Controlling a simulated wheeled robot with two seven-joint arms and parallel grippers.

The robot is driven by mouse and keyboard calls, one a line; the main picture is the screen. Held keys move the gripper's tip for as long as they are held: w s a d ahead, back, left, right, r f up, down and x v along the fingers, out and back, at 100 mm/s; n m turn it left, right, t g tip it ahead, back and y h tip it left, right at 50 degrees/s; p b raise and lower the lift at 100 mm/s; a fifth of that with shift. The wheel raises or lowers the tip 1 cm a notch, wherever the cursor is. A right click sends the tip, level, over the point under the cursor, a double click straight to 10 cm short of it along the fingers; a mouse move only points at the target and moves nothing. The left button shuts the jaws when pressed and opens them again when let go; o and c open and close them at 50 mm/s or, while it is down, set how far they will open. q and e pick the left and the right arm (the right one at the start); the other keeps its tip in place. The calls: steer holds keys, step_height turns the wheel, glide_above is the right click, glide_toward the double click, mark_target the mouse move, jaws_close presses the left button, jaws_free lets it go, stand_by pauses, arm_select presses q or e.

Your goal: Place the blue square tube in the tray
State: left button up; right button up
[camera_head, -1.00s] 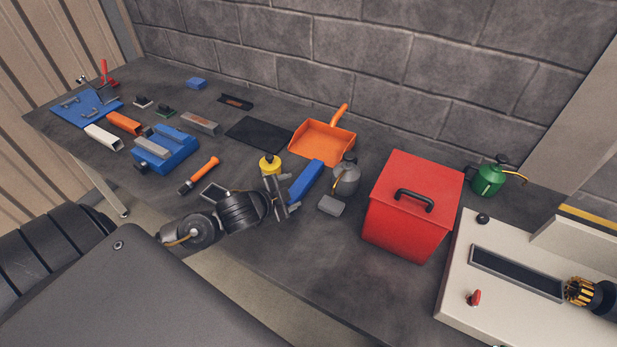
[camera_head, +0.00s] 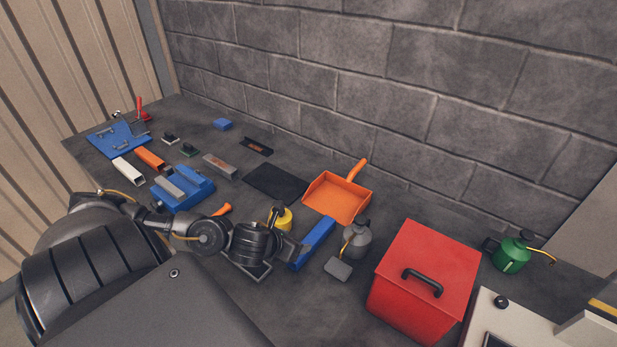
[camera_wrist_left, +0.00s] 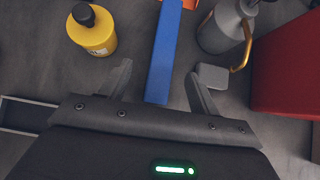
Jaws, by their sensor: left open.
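The blue square tube (camera_head: 316,240) lies on the dark bench in front of the orange dustpan. My left gripper (camera_head: 288,240) is open and empty at its near end. In the left wrist view the tube (camera_wrist_left: 164,50) runs away from me, its near end showing between the spread fingers (camera_wrist_left: 160,88). It touches neither finger there; the height gap cannot be told. A shallow dark tray with a pale rim (camera_wrist_left: 30,100) is at the left of the wrist view, partly hidden by my gripper. My right gripper is not in view.
A yellow bottle (camera_wrist_left: 93,32) stands left of the tube. A grey oil can (camera_head: 357,240) and a grey block (camera_head: 338,268) are close on its right. Beyond them is a red box (camera_head: 424,280). The orange dustpan (camera_head: 335,198) lies behind, beside a black mat (camera_head: 274,182).

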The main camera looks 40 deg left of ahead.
mark_target(312, 237)
arm_select(q)
steer(key=x, duration=0.4)
steer(key=shift+w+d+p, duration=0.3)
steer(key=shift+w, duration=0.2)
steer(key=shift+w+a+f, duration=0.1)
steer(key=shift+f, duration=0.1)
steer(key=shift+w+f+p, duration=0.15)
steer(key=shift+w+p, duration=0.1)
steer(key=shift+p, duration=0.1)
steer(key=p+x, duration=0.1)
steer(key=x, duration=0.2)
steer(key=shift+w+f, duration=0.1)
steer(key=shift+w, duration=0.15)
steer(key=shift+w+f+p, duration=0.35)
steer(key=shift+f, duration=0.15)
steer(key=shift+c, duration=0.4)
steer(key=shift+r, duration=0.1)
jaws_close()
steer(key=shift+r, duration=0.1)
